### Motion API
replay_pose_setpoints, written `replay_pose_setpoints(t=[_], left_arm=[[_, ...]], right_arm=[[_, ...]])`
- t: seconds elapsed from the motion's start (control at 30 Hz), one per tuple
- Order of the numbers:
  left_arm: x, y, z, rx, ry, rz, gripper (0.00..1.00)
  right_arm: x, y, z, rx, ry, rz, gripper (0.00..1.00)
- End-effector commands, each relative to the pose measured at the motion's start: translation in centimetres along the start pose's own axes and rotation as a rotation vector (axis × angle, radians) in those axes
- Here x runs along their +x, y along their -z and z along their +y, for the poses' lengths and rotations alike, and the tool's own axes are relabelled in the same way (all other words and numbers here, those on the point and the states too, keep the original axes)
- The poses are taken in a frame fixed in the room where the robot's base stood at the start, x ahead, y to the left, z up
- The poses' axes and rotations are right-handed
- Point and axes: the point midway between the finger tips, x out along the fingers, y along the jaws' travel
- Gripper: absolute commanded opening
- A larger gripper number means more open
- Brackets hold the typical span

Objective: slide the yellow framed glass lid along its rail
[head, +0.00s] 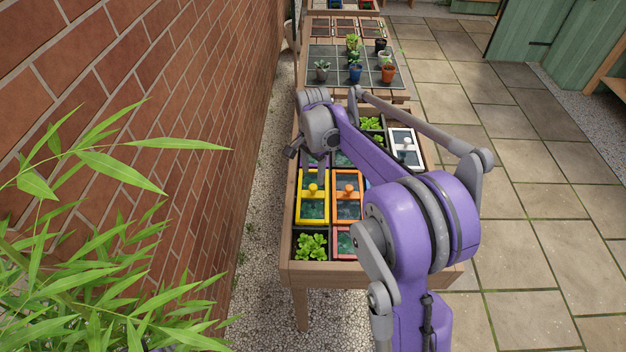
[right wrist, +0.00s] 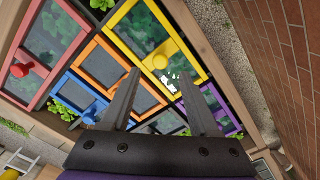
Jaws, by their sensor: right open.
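The yellow framed glass lid (head: 301,212) lies on the planter table, with a round yellow knob (head: 312,190) on it. In the right wrist view the same yellow lid (right wrist: 185,42) runs diagonally, and its knob (right wrist: 160,61) shows just beyond and between my fingertips. My right gripper (right wrist: 160,78) is open, its two fingers apart with nothing held between them. My left gripper is not in view.
An orange lid (head: 348,209) lies directly right of the yellow one. A white lid (head: 405,145) is farther right and a purple lid (right wrist: 212,108) is beside the yellow one. Leafy green plants (head: 311,246) fill a near compartment. A brick wall (head: 190,130) runs along the left.

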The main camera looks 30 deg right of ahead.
Motion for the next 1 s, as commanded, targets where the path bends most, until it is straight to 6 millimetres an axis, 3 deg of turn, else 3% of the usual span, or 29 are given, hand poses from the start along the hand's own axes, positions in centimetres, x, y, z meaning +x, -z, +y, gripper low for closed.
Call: replay_pose_setpoints(t=[0.1, 0.3, 1.0], left_arm=[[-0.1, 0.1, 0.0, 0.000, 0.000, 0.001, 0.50], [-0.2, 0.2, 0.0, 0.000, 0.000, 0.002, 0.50], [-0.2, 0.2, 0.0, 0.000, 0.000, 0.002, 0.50]], right_arm=[[-2.4, 0.0, 0.0, 0.000, 0.000, 0.000, 0.62], [-4.7, 0.0, 0.0, 0.000, 0.000, 0.000, 0.62], [-5.4, -0.6, 0.4, -0.030, 0.010, 0.005, 0.62]])
